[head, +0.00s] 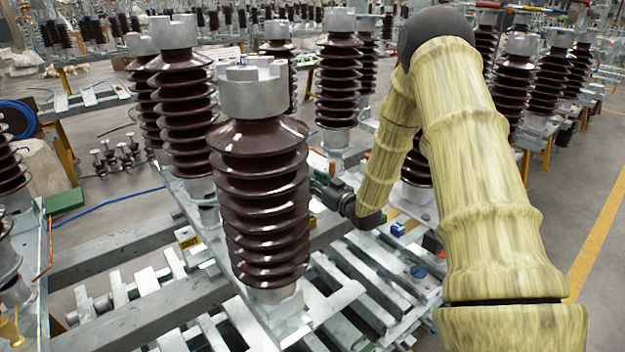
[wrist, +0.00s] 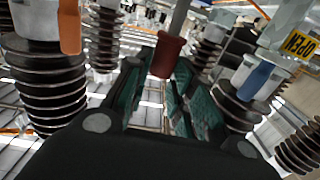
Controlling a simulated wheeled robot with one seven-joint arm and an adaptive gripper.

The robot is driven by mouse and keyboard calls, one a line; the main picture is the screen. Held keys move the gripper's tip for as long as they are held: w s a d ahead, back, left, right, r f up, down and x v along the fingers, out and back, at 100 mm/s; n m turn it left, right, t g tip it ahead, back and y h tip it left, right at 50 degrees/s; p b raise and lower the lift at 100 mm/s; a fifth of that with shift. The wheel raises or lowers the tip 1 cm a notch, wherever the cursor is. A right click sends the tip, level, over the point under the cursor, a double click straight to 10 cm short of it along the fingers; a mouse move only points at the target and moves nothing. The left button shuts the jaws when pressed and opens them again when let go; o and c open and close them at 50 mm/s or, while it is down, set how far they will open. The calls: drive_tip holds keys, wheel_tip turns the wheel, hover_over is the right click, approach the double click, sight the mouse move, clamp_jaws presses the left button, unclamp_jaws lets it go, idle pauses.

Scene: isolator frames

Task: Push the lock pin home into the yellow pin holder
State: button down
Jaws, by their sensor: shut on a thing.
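My gripper (head: 325,190) reaches in behind the front brown insulator, which hides part of it in the head view. In the wrist view my gripper (wrist: 166,85) has its green-padded fingers on either side of a red-brown grip (wrist: 168,55) on a grey rod, and is shut on it. I cannot tell whether this grip belongs to the lock pin. A small yellow tag (head: 188,238) is on the frame left of the front insulator; I cannot make out a yellow pin holder for certain. The rod's far end is out of the wrist view.
The front insulator (head: 262,190) stands close to my gripper, with more insulators behind. In the wrist view an orange handle (wrist: 70,27) is at left, and a blue handle (wrist: 255,80) and yellow OPEN sign (wrist: 299,44) are at right. Steel rails (head: 130,245) cross below.

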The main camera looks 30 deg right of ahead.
sight(311, 193)
drive_tip(key=shift+a, duration=0.15)
drive_tip(key=shift+s+f+b, duration=0.1)
drive_tip(key=shift+f+b, duration=1.7)
drive_tip(key=shift+f, duration=1.05)
drive_tip(key=shift+f+b, duration=1.6)
drive_tip(key=shift+f, duration=1)
drive_tip(key=c, duration=1.1)
unclamp_jaws()
drive_tip(key=shift+c, duration=0.2)
drive_tip(key=shift+s, duration=0.1)
drive_tip(key=s+d, duration=0.1)
drive_tip(key=s, duration=1.1)
